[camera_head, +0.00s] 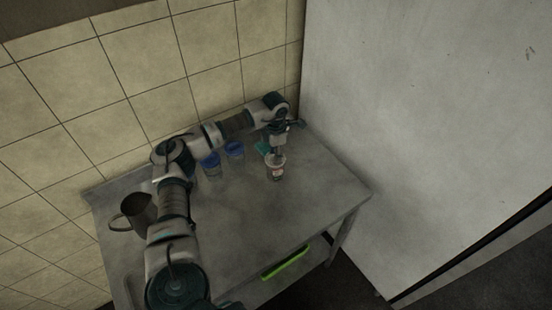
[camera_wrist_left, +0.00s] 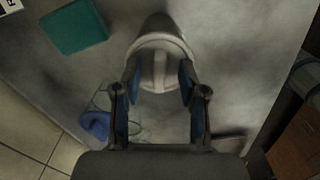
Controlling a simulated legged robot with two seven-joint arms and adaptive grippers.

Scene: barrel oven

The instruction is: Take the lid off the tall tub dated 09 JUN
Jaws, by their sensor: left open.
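A tall clear tub (camera_head: 276,172) with a pale lid and a red and white label stands on the table; the date on it is too small to read. My left gripper (camera_head: 276,152) points down just above this tub. In the left wrist view the round whitish lid (camera_wrist_left: 174,42) has a raised bar (camera_wrist_left: 160,72) across its middle. The open fingers of my left gripper (camera_wrist_left: 160,75) are on either side of the bar, with gaps visible. Two blue-lidded tubs (camera_head: 211,160) (camera_head: 234,148) stand further left. My right gripper is not in view.
A teal block (camera_head: 262,147) lies behind the tub and shows in the wrist view (camera_wrist_left: 73,27). A metal jug (camera_head: 138,212) stands at the table's left. A grey wall panel (camera_head: 420,120) rises to the right. The table's front right is clear.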

